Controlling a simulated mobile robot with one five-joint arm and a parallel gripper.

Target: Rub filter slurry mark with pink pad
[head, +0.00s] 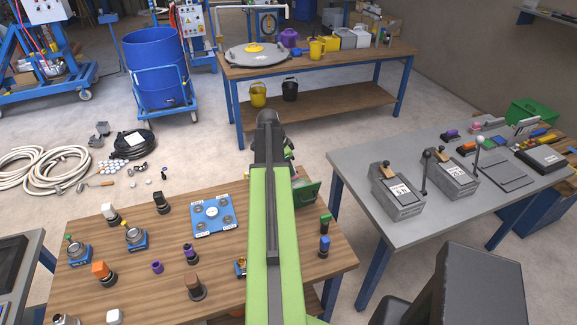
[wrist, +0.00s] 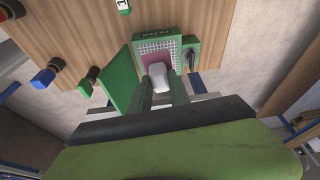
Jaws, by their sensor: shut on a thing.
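My gripper (wrist: 161,88) is shut on a whitish block (wrist: 158,71), its two green fingers on either side. The block is over the green filter box (wrist: 172,42), whose label seems to read FILTER. A pale mesh (wrist: 170,48) shows inside the box frame. A dull pink area (wrist: 149,59) shows on the mesh around the block; I cannot tell whether it is the pad's face or the slurry mark. The box's green lid (wrist: 121,82) stands open at its left, also visible in the head view (head: 306,193). My arm hides most of the box there.
A dark knob (wrist: 190,54) sits right of the box. The wooden table (head: 130,270) holds several fittings. The grey table (head: 350,160) at right holds coloured blocks and two grey boxes.

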